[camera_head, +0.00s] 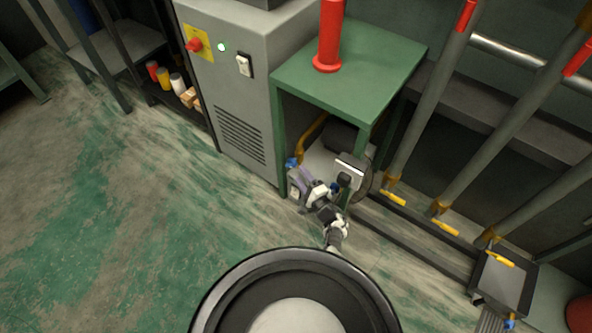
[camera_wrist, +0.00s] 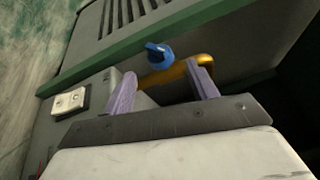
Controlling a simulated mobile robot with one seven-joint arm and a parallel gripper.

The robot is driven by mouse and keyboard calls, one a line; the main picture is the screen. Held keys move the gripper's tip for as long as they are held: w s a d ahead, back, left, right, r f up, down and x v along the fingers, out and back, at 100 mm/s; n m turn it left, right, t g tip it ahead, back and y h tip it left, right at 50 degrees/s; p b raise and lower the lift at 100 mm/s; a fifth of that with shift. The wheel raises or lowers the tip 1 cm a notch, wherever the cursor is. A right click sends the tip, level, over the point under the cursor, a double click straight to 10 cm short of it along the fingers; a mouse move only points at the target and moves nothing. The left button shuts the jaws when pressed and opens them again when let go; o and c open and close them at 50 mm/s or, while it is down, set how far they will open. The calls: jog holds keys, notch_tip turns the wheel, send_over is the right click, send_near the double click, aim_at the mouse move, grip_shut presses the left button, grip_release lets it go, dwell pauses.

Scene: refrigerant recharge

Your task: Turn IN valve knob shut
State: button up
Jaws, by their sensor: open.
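A blue valve knob (camera_wrist: 158,52) sits on a brass-yellow pipe (camera_wrist: 180,72) in the wrist view, just beyond my open fingertips and roughly centred between them. My gripper (camera_wrist: 160,70) has two purple fingers spread apart with nothing between them. In the head view, a blue knob (camera_head: 291,162) shows low by the green stand, with my gripper (camera_head: 300,174) close beside it. Another small blue part (camera_head: 335,187) shows to the right, by my wrist. I cannot read any IN label.
A green stand (camera_head: 385,62) with a red cylinder (camera_head: 328,35) on top rises over the work spot. A grey cabinet (camera_head: 232,70) stands to its left. A grey box with a white switch (camera_wrist: 70,101) is close to my left finger. Pipes with yellow handles (camera_head: 447,228) stand right.

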aim_at(295, 166)
jog(key=b+x, duration=0.2)
jog(key=x, duration=0.3)
jog(key=shift+w, duration=0.15)
jog(key=c, duration=1)
jog(key=shift+r+p, duration=0.15)
jog(key=shift+p, duration=0.25)
